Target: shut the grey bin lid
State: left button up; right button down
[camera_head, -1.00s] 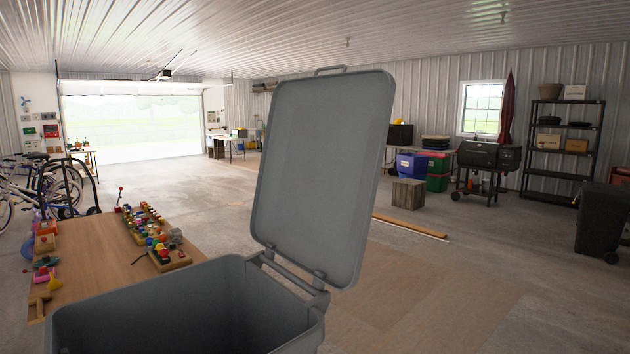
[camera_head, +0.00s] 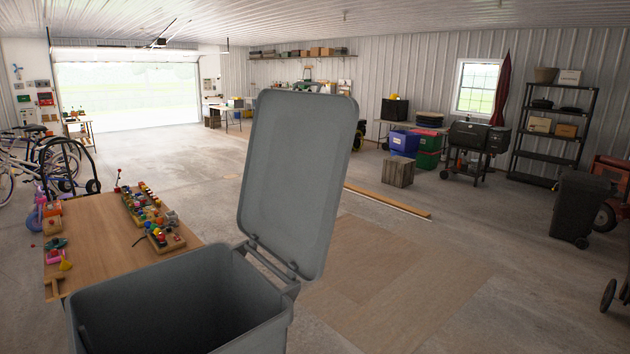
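The grey bin (camera_head: 262,334) stands close in front of me at the bottom of the head view, its open top showing a dark inside. Its lid (camera_head: 294,180) is raised and stands nearly upright, leaning a little back to the right. The lid joins the bin at a hinge bar (camera_head: 268,262) on the bin's right rim. The lower part of the bin is cut off by the frame. Neither of my grippers is in view.
A wooden table (camera_head: 105,232) with several colourful toys stands left of the bin. Flat boards (camera_head: 390,270) lie on the floor to the right. A dark wheeled bin (camera_head: 580,208) stands far right. Bicycles (camera_head: 40,165) are at the left. Floor between is mostly clear.

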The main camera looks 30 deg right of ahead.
aim_at(301, 143)
jog(key=i+l+u, duration=0.15)
jog(key=l, duration=0.7)
jog(key=i+l+u, duration=0.15)
jog(key=l, duration=0.7)
jog(key=l+u, duration=0.15)
jog(key=l, duration=0.7)
jog(key=i, duration=0.05)
